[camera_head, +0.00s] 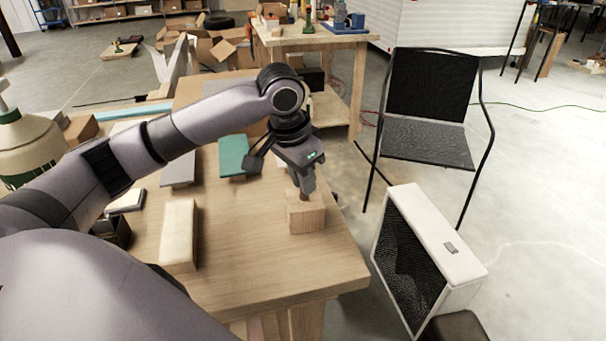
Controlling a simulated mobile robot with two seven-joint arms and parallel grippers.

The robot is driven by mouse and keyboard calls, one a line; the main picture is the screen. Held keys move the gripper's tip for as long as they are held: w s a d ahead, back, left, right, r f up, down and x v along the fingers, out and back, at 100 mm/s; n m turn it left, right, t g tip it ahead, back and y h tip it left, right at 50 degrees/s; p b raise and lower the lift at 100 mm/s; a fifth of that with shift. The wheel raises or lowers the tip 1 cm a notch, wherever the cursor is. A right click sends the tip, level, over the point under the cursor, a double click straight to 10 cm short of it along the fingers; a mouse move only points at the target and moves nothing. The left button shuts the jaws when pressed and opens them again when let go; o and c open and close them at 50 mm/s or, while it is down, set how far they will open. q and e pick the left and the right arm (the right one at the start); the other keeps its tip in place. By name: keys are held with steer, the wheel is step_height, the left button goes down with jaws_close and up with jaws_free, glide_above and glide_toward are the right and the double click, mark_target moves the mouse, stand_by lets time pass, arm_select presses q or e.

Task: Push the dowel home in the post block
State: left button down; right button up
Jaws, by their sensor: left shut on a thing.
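The post block (306,217) is a light wooden block standing on the wooden table (260,262) near its right edge. My left gripper (306,190) points down right over the block's top, with its fingers close together. A short brown piece, the dowel (304,196), shows at the fingertips, at the top of the block. The gripper is shut on it. How deep the dowel sits in the block is hidden by the fingers. My right gripper is not in view.
A pale wooden block (179,234) lies on the table to the left. A teal board (233,156) and a grey board (180,170) lie farther back. A black chair (428,140) and a white speaker-like box (437,240) stand right of the table.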

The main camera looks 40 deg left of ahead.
arm_select(q)
steer(key=shift+f, duration=0.1)
steer(key=c, duration=1)
jaws_free()
steer(key=v, duration=0.7)
steer(key=shift+s, duration=0.1)
